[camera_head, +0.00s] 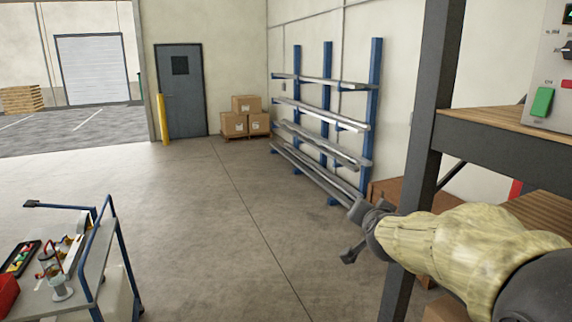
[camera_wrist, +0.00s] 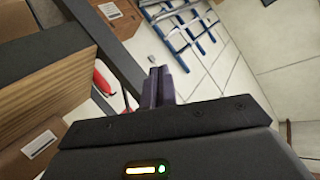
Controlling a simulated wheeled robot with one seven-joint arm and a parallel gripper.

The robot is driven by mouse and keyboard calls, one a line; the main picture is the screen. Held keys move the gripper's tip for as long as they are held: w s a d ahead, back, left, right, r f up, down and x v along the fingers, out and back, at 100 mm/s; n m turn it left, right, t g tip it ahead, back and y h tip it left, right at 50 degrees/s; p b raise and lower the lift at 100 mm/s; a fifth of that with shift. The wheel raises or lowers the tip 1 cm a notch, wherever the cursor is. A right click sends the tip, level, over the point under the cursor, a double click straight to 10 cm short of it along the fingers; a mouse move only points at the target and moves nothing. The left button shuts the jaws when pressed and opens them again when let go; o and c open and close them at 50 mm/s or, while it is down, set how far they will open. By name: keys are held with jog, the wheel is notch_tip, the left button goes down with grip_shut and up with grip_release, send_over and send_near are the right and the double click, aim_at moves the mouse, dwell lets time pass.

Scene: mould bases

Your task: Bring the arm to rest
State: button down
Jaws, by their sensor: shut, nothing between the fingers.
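My gripper (camera_wrist: 161,85) shows in the wrist view with its two dark fingers together and nothing between them. In the head view my gripper (camera_head: 350,254) hangs in the air at the end of my arm, which enters from the lower right in a yellowish sleeve. The gripper is in front of the concrete floor, just left of a dark steel post (camera_head: 421,150). My arm passes close to the post in the picture; I cannot tell the gap between them.
A bench with a wooden top (camera_head: 490,118) and a control box (camera_head: 545,75) stands at right. A blue-framed cart (camera_head: 85,285) with tools is at lower left. A blue rack (camera_head: 327,100) with metal bars stands by the wall. The middle floor is clear.

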jog(key=s+a+f+n+g+y, duration=0.2)
jog(key=s+a+f+n+g, duration=0.2)
jog(key=s+f, duration=1.9)
jog(key=n+g, duration=0.3)
jog(key=g, duration=0.4)
jog(key=shift+s+f, duration=0.2)
jog(key=shift+s, duration=0.05)
